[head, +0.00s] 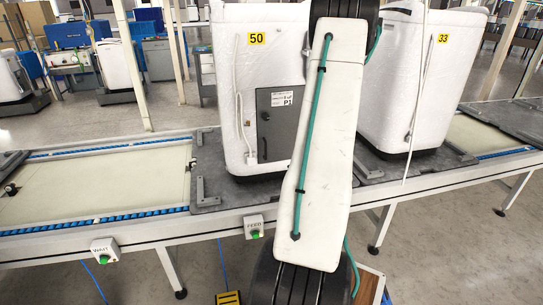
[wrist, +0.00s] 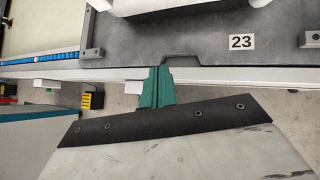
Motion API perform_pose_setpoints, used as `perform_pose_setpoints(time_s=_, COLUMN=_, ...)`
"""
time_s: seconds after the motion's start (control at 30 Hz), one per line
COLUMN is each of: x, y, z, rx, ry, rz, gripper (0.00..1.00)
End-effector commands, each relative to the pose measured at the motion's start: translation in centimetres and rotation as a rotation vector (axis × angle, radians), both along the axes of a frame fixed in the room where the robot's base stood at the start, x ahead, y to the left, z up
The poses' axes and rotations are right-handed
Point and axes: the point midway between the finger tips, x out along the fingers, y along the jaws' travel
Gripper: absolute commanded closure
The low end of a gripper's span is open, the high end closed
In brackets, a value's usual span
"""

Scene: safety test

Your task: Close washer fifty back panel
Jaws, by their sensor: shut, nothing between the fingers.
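The white washer marked 50 (head: 231,85) stands upright on a dark pallet on the conveyor, left of my arm in the head view. Its grey back panel (head: 275,125) is low on the side facing me, with a label and a small dark latch. The panel looks about flush with the washer, but my arm is close to its right edge, so I cannot tell if it is fully closed. My gripper (wrist: 156,84) shows green fingers in the wrist view, shut and empty, over the conveyor's front edge. The head view does not show the fingers.
Washer 33 (head: 400,85) stands to the right on the conveyor. A dark pallet marked 23 (wrist: 213,42) lies just beyond my gripper. A white hose hangs beside the panel. WAIT (head: 105,250) and FEED (head: 254,226) button boxes sit on the front rail. The left conveyor stretch (head: 105,185) is clear.

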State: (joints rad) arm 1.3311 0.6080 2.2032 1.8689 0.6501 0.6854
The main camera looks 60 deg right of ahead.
Motion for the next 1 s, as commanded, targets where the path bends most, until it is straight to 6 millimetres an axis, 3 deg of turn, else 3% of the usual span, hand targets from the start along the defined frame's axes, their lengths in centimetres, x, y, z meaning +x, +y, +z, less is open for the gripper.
perform_pose_setpoints(time_s=0.03, x=-1.3, y=-0.8, z=-2.0, rx=0.004, ry=-0.064, rz=0.014, gripper=1.00)
perform_pose_setpoints(time_s=0.1, x=-2.2, y=-1.6, z=-3.4, rx=-0.028, ry=-0.178, rz=0.058, gripper=1.00)
perform_pose_setpoints(time_s=0.2, x=-3.0, y=-2.3, z=-3.8, rx=-0.122, ry=-0.357, rz=0.132, gripper=1.00)
perform_pose_setpoints(time_s=0.43, x=-2.2, y=-2.6, z=0.7, rx=-0.367, ry=-0.623, rz=0.279, gripper=1.00)
perform_pose_setpoints(time_s=0.57, x=-1.8, y=-2.3, z=1.9, rx=-0.425, ry=-0.668, rz=0.304, gripper=1.00)
perform_pose_setpoints(time_s=0.77, x=0.6, y=-2.7, z=1.9, rx=-0.432, ry=-0.664, rz=0.311, gripper=1.00)
perform_pose_setpoints(time_s=1.0, x=5.8, y=-3.5, z=1.8, rx=-0.429, ry=-0.663, rz=0.310, gripper=1.00)
